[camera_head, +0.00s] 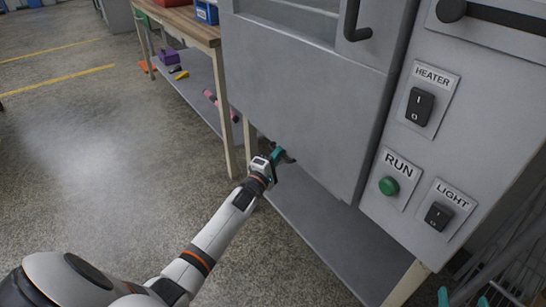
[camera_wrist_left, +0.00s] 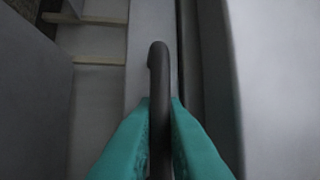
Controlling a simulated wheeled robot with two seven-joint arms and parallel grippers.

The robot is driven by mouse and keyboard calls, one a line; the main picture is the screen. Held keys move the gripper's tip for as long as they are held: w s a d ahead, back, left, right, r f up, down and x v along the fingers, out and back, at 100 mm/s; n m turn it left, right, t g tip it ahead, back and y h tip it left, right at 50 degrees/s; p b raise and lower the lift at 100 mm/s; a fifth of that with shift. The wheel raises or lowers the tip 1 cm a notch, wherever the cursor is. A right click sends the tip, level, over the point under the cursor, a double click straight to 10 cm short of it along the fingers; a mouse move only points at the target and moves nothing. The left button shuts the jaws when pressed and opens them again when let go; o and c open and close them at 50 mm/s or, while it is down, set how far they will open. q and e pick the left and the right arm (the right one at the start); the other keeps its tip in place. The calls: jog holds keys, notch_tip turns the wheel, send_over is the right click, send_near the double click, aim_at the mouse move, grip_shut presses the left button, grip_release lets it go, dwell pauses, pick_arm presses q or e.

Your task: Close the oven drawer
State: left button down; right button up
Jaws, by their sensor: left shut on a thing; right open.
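The oven (camera_head: 300,95) is a large grey cabinet with a windowed front and a dark handle (camera_head: 357,20) at its upper right. My left gripper (camera_head: 279,155) reaches to the lower edge of this grey front. In the left wrist view its teal fingers are shut on a dark curved handle bar (camera_wrist_left: 159,65), one finger on each side. The head view mostly hides this bar behind the gripper, and I cannot tell how far any drawer stands out. My right gripper (camera_head: 463,300) shows only as teal fingertips at the bottom right edge, apart and open.
A control panel with a heater switch (camera_head: 419,106), a green run button (camera_head: 389,186) and a light switch (camera_head: 438,215) is at the right. A grey lower shelf (camera_head: 315,235) runs beneath the oven. A wooden-topped workbench (camera_head: 180,22) stands behind at left. The floor at left is clear.

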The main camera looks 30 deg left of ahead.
pick_arm(q)
jog(key=c, duration=1.8)
grip_release()
jog(key=shift+w+r, duration=0.1)
jog(key=shift+d, duration=0.1)
pick_arm(e)
jog(key=shift+d+f, duration=0.1)
pick_arm(q)
jog(key=shift+s+f, duration=0.2)
jog(key=shift+s, duration=0.1)
jog(key=shift+s+f+p, duration=0.3)
jog(key=shift+s+p, duration=0.25)
jog(key=shift+s, duration=1.35)
jog(key=shift+s+f+p, duration=0.25)
jog(key=shift+s+p, duration=0.35)
jog(key=shift+s, duration=1.25)
jog(key=shift+s+f+p, duration=0.3)
jog(key=shift+s+p, duration=0.25)
jog(key=shift+s, duration=1.35)
pick_arm(e)
jog(key=s+d+f+g+h, duration=0.2)
jog(key=s+d+f+g, duration=0.2)
jog(key=s+f+g, duration=0.5)
jog(key=shift+f+h, duration=0.3)
